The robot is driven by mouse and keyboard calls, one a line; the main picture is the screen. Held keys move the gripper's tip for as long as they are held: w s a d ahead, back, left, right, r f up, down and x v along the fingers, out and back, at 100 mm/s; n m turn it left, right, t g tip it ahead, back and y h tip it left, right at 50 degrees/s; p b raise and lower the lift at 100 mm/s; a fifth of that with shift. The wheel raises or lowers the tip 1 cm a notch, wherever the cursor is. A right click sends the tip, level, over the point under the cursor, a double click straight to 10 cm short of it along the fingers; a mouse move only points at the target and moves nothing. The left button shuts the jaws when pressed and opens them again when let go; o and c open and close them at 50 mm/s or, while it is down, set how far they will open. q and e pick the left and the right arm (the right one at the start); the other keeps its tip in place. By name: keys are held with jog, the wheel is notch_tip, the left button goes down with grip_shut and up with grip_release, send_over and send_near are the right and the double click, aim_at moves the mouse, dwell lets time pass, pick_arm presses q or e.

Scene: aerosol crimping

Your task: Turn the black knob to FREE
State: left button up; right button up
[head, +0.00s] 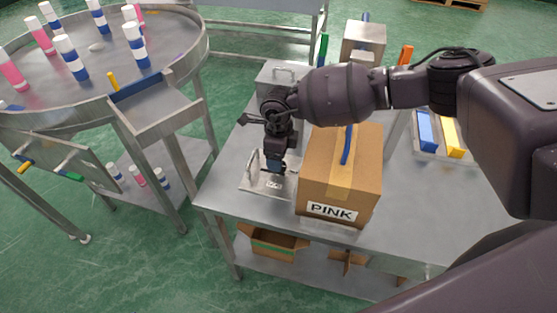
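My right arm comes in from the right, and its dark gripper (275,163) points down over a small metal plate (258,184) at the left front of the steel table. The plate has a raised metal handle at its left and a small pale label at its front. The black knob cannot be made out; the gripper may be covering it. The fingertips are small and dark, so whether they are open, shut or touching anything does not show. My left gripper is not in view.
A cardboard box marked PINK (314,180) stands right beside the gripper. A metal box with a handle (282,72) is behind. A round steel table (95,47) with pink, blue and white cans is at the left.

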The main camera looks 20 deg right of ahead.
notch_tip(320, 180, up, 7)
dwell(0.3)
dwell(0.5)
